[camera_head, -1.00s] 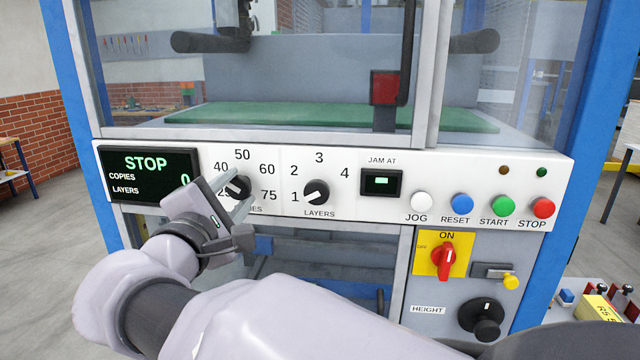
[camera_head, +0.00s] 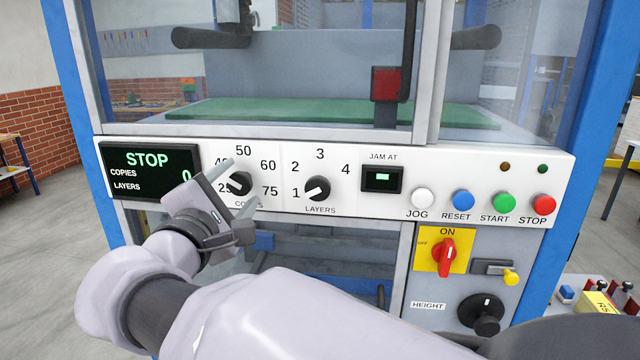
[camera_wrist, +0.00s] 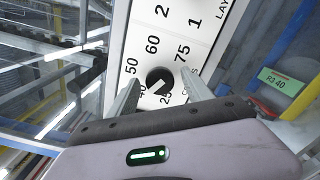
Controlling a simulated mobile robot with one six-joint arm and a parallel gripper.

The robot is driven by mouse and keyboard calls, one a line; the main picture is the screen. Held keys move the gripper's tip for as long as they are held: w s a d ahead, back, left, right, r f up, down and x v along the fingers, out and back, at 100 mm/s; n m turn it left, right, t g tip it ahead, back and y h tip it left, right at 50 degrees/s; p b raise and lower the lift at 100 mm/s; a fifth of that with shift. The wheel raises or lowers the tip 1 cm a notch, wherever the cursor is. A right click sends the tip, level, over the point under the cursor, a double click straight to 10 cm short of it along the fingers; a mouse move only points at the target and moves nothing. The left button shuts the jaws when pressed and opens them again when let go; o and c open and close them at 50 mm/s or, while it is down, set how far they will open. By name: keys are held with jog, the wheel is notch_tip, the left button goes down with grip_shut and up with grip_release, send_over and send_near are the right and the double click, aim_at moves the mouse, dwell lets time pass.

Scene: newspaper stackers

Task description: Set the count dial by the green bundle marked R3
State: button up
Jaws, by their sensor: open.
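The copies dial (camera_head: 239,184) is a black knob with a white pointer, among the numbers 25 to 75 on the white panel. Its pointer is on the side of 25 and 40, but I cannot tell exactly which. The knob also shows in the wrist view (camera_wrist: 159,80). My gripper (camera_head: 240,187) is open, with one finger on either side of the knob; contact is not clear. A green label reading "R3 40" (camera_wrist: 284,82) shows at the right of the wrist view. The bundle itself is hard to make out there.
The layers dial (camera_head: 317,188) sits just right, pointing near 1. The display (camera_head: 150,173) reads STOP, copies 0. Several push buttons, a red switch (camera_head: 445,257) and a height crank (camera_head: 482,314) lie farther right. Glass panels stand above and below.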

jog(key=s+a+p, duration=0.1)
jog(key=s+p, duration=0.1)
jog(key=s, duration=1.5)
jog(key=shift+s+a+p, duration=0.2)
jog(key=shift+p, duration=0.15)
